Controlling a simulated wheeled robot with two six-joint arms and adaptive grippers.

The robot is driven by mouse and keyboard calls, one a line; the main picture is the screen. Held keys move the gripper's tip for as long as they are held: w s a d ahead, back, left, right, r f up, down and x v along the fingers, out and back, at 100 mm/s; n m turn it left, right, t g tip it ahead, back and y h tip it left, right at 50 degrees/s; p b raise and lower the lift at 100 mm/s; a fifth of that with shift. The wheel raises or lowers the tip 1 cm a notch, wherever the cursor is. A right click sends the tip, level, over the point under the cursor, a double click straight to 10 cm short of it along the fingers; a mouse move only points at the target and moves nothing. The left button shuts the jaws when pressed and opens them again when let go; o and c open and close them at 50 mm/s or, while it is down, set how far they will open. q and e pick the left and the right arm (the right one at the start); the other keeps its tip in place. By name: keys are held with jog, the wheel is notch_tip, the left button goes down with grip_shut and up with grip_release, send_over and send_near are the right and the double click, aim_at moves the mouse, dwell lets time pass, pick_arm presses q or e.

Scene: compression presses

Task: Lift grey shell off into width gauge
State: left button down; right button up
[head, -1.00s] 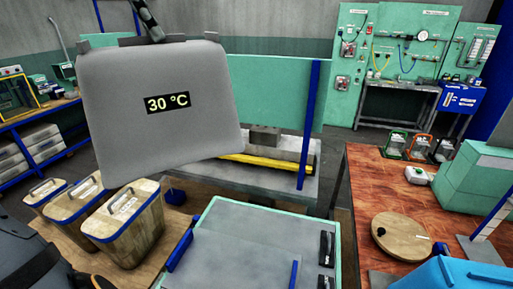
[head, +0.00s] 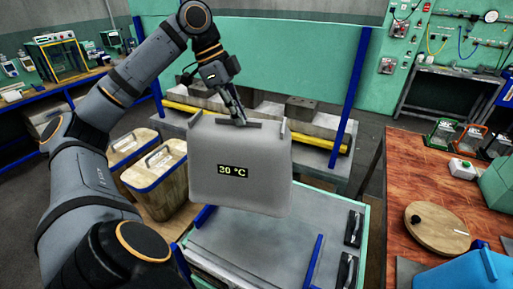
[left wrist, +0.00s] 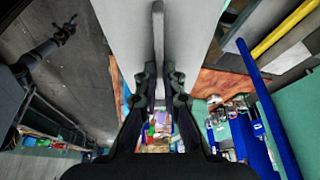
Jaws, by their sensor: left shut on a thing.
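The grey shell (head: 250,193) is a box-like cover with a 30 °C display on its front and a bar handle on top. My left gripper (head: 239,121) is shut on that handle and holds the shell nearly upright. In the left wrist view its fingers (left wrist: 158,80) close on the handle, with the shell's pale grey surface (left wrist: 120,35) beyond. A dark gripper, apparently my right one (left wrist: 66,27), shows small at upper left.
Behind is a bench with a yellow bar (head: 190,107), blue posts and grey blocks. A red-brown table (head: 400,215) on the right carries a round wooden disc (head: 437,227) and a blue bin (head: 465,272).

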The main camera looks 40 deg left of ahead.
aim_at(249, 129)
pick_arm(q)
jog(key=shift+w+f, duration=0.15)
jog(key=shift+f, duration=0.35)
jog(key=shift+d+f, duration=0.25)
jog(key=shift+f, duration=0.05)
jog(key=d+f, duration=0.1)
jog(key=d+f+m, duration=0.1)
jog(key=d, duration=0.1)
jog(key=shift+f+m+b, duration=0.1)
jog(key=shift+m+b, duration=0.2)
jog(key=shift+b, duration=0.05)
jog(key=shift+w+d+f+g, duration=0.2)
jog(key=shift+d+f+g, duration=0.1)
jog(key=shift+f, duration=0.6)
jog(key=shift+s+d+f+m, duration=0.35)
jog(key=shift+d+f+m, duration=0.1)
jog(key=shift+d+m, duration=0.05)
jog(key=shift+w+d+f+g+b, duration=0.15)
jog(key=shift+d+f+g+b, duration=0.15)
jog(key=shift+d, duration=0.15)
pick_arm(e)
jog(key=shift+d+f, duration=0.1)
jog(key=shift+f, duration=0.65)
pick_arm(q)
jog(key=shift+h, duration=0.3)
pick_arm(e)
jog(key=shift+f, duration=0.1)
